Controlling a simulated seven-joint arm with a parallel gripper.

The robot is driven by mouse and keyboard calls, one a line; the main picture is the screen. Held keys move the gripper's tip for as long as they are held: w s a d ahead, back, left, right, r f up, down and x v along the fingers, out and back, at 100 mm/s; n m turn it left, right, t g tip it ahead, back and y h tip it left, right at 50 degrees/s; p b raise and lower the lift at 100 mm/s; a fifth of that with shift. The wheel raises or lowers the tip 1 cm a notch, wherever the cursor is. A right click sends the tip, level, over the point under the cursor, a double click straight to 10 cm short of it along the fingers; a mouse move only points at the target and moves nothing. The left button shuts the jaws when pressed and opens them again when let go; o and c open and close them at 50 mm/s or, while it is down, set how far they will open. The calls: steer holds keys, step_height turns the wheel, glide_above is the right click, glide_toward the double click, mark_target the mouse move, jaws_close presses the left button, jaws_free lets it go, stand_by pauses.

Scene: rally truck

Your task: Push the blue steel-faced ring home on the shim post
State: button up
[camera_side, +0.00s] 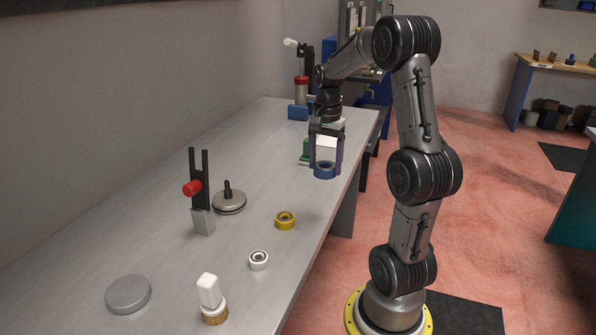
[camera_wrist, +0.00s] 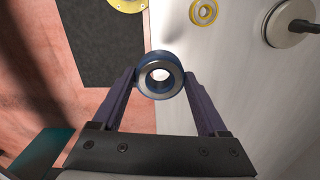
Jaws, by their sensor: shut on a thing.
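The blue ring (camera_side: 324,173) is between the fingertips of my gripper (camera_side: 325,164), near the table's right edge in the side view. My gripper is shut on it from both sides. In the wrist view the ring (camera_wrist: 144,83) shows its bright steel face and open centre toward the camera. It looks held above the table, though the gap is hard to judge. A round grey base with a short dark upright, apparently the shim post (camera_side: 229,201), stands further left and nearer the side camera. It also shows at upper right in the wrist view (camera_wrist: 282,28). No ring shows on it.
A yellow ring (camera_side: 285,221) and a white ring (camera_side: 259,260) lie near the post. A black forked stand with a red knob (camera_side: 193,188) rises beside it. A grey disc (camera_side: 128,294) and a white-handled brush (camera_side: 210,294) are at the near end. A red-and-silver press (camera_side: 301,90) stands behind.

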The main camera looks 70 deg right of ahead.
steer(key=w+d+r, duration=0.2)
steer(key=w+r, duration=0.1)
steer(key=w, duration=0.1)
steer(key=n, duration=0.6)
glide_toward(226, 181)
steer(key=shift+s, duration=0.1)
steer(key=shift+f, duration=2.5)
steer(key=shift+f, duration=3.4)
